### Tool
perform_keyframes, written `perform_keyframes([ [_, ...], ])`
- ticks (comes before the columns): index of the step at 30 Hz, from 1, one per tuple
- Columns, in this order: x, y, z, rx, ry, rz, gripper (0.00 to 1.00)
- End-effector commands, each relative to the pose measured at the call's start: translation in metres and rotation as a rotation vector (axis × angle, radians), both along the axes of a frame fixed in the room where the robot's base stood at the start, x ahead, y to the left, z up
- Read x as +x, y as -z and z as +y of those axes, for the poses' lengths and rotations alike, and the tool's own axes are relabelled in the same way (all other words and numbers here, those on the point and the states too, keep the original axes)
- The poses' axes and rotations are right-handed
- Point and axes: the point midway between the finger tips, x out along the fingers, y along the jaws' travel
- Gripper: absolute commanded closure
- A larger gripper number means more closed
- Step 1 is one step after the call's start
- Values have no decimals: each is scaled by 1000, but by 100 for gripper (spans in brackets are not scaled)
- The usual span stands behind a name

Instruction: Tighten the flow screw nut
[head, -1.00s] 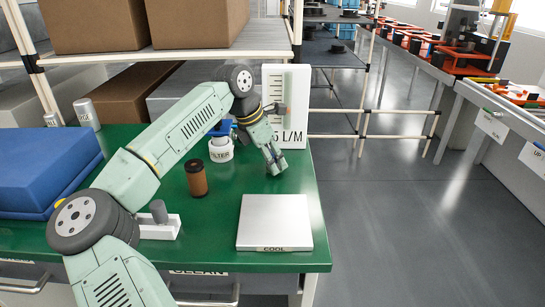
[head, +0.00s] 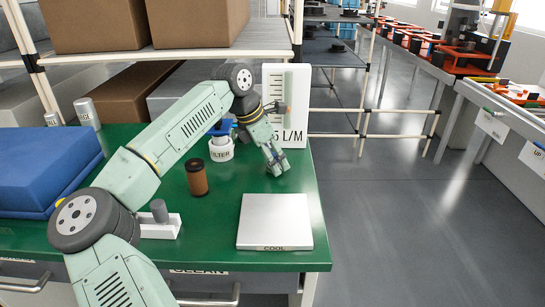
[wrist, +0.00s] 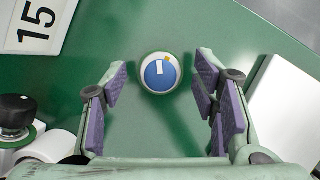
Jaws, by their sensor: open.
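My gripper (head: 276,168) is open and points down over the green table, in front of the white flow panel (head: 298,133) marked "L/M". In the wrist view, a round blue-topped knob (wrist: 158,76) with a white bar and a small orange mark sits in a white ring. It lies beyond and between the spread purple-padded fingertips of my gripper (wrist: 160,82), touching neither. In the head view this knob is hidden by my gripper. I cannot tell for sure that it is the flow screw nut.
A white cup marked "FILTER" (head: 221,152) and a brown cylinder (head: 197,178) stand left of my gripper. A silver plate marked "COOL" (head: 275,222) lies at the front right. A blue box (head: 45,170) is at the left.

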Motion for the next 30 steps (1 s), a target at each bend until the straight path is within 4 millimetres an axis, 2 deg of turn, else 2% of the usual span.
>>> perform_keyframes([
  [4, 0, -2, 1, 1, 0, 0, 46],
  [8, -3, -16, 7, 2, -1, -1, 46],
  [15, -11, -64, 25, 1, -3, -3, 46],
  [21, -17, -96, 36, 1, -2, -1, 46],
  [25, -19, -107, 40, 0, 0, -1, 46],
  [30, -20, -111, 42, 1, 0, 0, 46],
])
